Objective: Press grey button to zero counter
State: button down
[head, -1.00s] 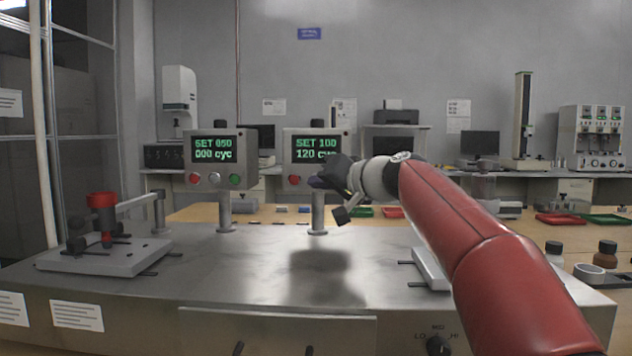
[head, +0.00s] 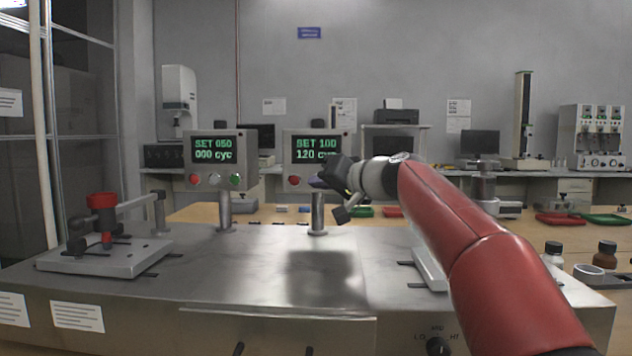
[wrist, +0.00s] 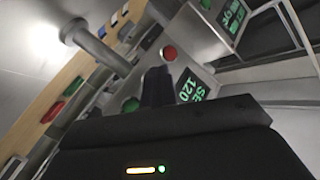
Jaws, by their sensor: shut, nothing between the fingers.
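The right counter box (head: 343,147) on its post shows SET 100 and 120 cyc. Its red button (head: 294,180) is visible at the lower left of the panel. My gripper (head: 316,183) is shut and empty, with its tips in front of the panel's lower part, just right of the red button. In the wrist view the shut fingers (wrist: 157,86) lie between the red button (wrist: 169,53) and the green button (wrist: 130,105). They hide the spot between these two, and no grey button shows there. I cannot tell whether the tips touch the panel.
The left counter box (head: 223,179) shows SET 050 and 000 cyc, with red, grey and green buttons. A test rig with a red cap (head: 102,200) stands at the left of the metal bench (head: 235,270). Bottles (head: 554,253) stand at the right. The bench middle is clear.

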jog(key=shift+w, duration=0.4)
dwell(0.4)
jog(key=shift+s, duration=0.1)
jog(key=shift+s+b, duration=0.45)
jog(key=shift+s, duration=0.25)
jog(key=shift+s+a+b, duration=0.1)
jog(key=shift+s+b, duration=1.5)
jog(key=shift+s, duration=0.9)
